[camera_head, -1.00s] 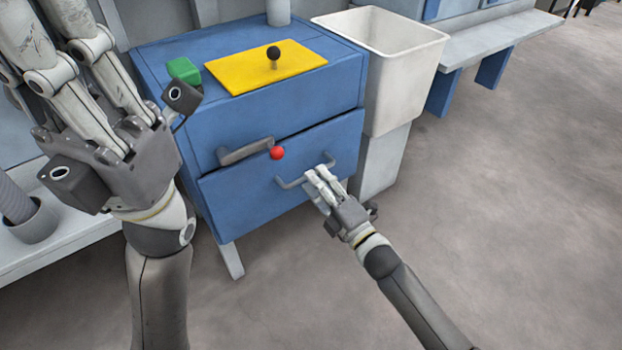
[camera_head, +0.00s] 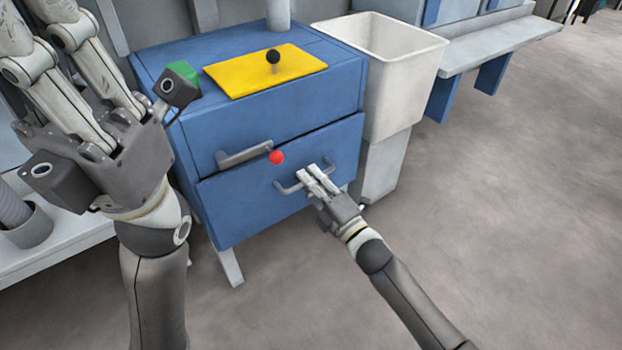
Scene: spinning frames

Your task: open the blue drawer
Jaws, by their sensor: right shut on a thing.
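The blue drawer (camera_head: 250,205) is the lower front of a blue cabinet (camera_head: 300,110). A dark gap shows along its top edge, and its front stands slightly out from the cabinet. My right gripper (camera_head: 314,172) is shut on the drawer's grey bar handle (camera_head: 287,188) at its right part; the left part shows. My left gripper (camera_head: 50,25) is large and near the camera at upper left, apart from the cabinet. Its fingers are spread, and their tips are cut off by the top edge.
A grey lever with a red ball (camera_head: 277,157) sits just above the drawer. A yellow plate (camera_head: 265,70) with a black knob and a green block (camera_head: 184,71) are on the cabinet top. A white bin (camera_head: 405,75) stands right of it. The floor at right is clear.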

